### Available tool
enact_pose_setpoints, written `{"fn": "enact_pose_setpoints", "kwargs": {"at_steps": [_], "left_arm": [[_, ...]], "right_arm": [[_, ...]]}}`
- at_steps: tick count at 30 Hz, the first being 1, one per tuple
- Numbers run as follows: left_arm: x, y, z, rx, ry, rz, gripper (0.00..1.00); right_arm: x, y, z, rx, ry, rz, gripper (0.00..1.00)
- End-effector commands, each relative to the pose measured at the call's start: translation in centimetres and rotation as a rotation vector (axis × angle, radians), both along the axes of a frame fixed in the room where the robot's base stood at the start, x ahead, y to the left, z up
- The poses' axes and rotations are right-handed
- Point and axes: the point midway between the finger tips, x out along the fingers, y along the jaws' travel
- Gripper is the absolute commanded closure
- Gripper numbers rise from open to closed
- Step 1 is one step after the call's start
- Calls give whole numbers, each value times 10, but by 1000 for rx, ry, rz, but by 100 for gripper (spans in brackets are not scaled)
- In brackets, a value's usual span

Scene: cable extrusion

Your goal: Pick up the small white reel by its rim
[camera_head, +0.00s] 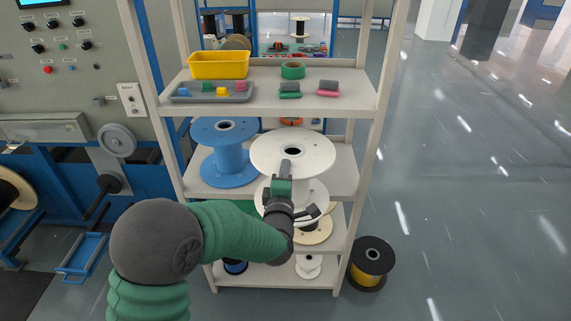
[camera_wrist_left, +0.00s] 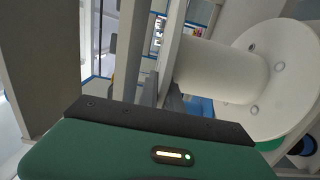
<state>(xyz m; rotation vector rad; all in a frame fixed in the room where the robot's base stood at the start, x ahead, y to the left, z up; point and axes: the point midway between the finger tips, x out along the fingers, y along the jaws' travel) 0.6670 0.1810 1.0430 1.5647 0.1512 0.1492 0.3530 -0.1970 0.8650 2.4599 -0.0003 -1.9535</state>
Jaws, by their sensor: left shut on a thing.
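A smaller white reel (camera_head: 308,267) stands on the bottom shelf. My right gripper is not in view.
A tan reel (camera_head: 318,232) sits on the shelf below. A black-and-yellow reel (camera_head: 372,263) stands on the floor; floor to the right is clear.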

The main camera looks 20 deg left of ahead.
Motion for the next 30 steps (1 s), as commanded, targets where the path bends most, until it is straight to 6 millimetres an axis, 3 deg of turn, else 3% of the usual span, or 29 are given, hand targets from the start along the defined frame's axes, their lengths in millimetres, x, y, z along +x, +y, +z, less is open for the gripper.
{"fn": "enact_pose_setpoints", "kwargs": {"at_steps": [30], "left_arm": [[-127, -32, 2, 0, -5, 0, 100]], "right_arm": [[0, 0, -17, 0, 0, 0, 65]]}}
